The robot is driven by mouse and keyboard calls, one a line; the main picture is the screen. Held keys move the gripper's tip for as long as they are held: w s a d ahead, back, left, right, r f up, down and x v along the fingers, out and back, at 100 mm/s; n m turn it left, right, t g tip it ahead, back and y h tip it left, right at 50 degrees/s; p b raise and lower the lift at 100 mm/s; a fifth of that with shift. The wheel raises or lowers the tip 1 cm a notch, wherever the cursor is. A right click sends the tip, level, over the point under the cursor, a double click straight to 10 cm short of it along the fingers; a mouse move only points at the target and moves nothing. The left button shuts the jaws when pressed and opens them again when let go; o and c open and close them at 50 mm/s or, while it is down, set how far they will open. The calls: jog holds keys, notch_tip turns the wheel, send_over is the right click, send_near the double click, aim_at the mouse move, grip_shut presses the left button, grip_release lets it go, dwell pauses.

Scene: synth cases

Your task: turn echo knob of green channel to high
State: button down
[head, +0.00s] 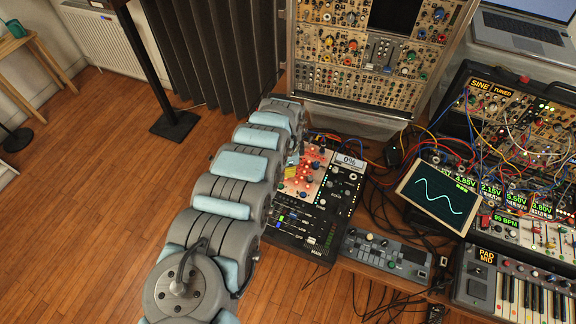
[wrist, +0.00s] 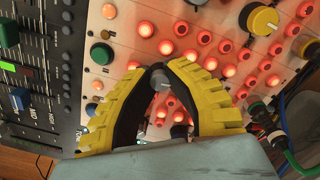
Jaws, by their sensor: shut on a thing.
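My gripper (wrist: 158,70) has yellow, black-lined fingers closed around a small grey knob (wrist: 159,82) on a panel (wrist: 125,25) lit red by many glowing buttons. The fingers cover part of the knob, and its label and pointer cannot be read. A green knob (wrist: 102,53) is left of the gripper in the wrist view. In the head view, the panel (head: 318,172) is part of a black mixer (head: 272,236), and my arm hides its left side. Its small display (head: 349,160) reads 0%.
Faders with a green cap (wrist: 8,32) and a blue cap (wrist: 20,98) stand left. A yellow-topped knob (wrist: 263,19) and a green cable plug (wrist: 276,138) are right. A tilted oscilloscope screen (head: 440,194), a grey controller (head: 385,254) and patch cables crowd the mixer's right.

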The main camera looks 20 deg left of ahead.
jog(key=m+p, duration=0.1)
jog(key=m, duration=1.1)
jog(key=shift+m, duration=0.4)
dwell(0.3)
jog(key=c, duration=1)
grip_release()
jog(key=shift+r, duration=0.1)
